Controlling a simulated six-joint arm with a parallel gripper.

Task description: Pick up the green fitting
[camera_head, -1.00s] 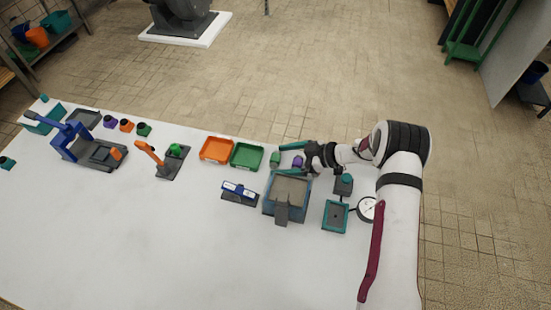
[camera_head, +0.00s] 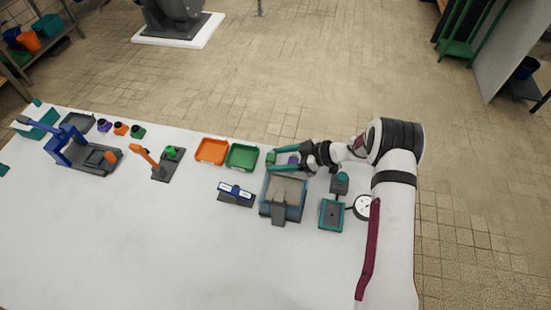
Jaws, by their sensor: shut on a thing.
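A small green fitting (camera_head: 270,157) is at the tips of my gripper (camera_head: 272,158), just right of the green tray. My gripper reaches in from the right with its two teal fingers on either side of the fitting, shut on it. A purple fitting (camera_head: 293,160) shows between the fingers, nearer the palm, partly hidden by them. Whether the green fitting touches the table is too small to tell.
A green tray (camera_head: 257,148) and an orange tray (camera_head: 196,157) stand left of the gripper. A grey-blue bin (camera_head: 264,206) is close in front. A teal device (camera_head: 321,227) and a round gauge (camera_head: 363,206) stand to the right. The front left of the table is clear.

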